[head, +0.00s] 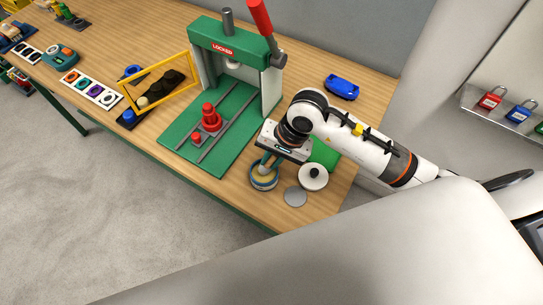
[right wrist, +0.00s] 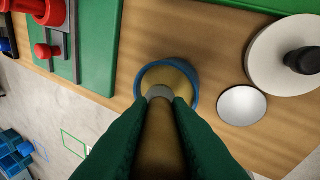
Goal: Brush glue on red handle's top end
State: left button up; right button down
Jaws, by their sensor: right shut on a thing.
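My right gripper (head: 270,161) is over the blue-rimmed glue pot (head: 264,183) near the table's front edge. In the right wrist view its green fingers (right wrist: 160,125) are shut on a brush (right wrist: 161,135) with a brown handle and a grey collar. The brush points down into the pot (right wrist: 140,87), which holds something yellowish; its bristles are hidden. A red handle (head: 260,16) tops the lever of the green press (head: 235,45), leaning up to the left. A red stepped piece (head: 210,118) stands on the press's green base. My left gripper is not in view.
A white lid with a black knob (head: 313,177) and a grey disc (head: 295,197) lie right of the pot. A blue object (head: 342,87) lies at the back right. A yellow frame (head: 160,82) stands left of the press. Padlocks (head: 490,98) sit on a shelf at right.

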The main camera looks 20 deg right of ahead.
jog(key=shift+f+b, duration=0.55)
jog(key=shift+b, duration=0.15)
dwell(0.7)
jog(key=shift+s+f+b, duration=0.15)
jog(key=shift+b, duration=0.25)
dwell(1.8)
notch_tip(320, 180, up, 2)
jog(key=shift+p, duration=0.5)
jog(key=shift+r+p, duration=1.15)
jog(key=shift+r, duration=1.45)
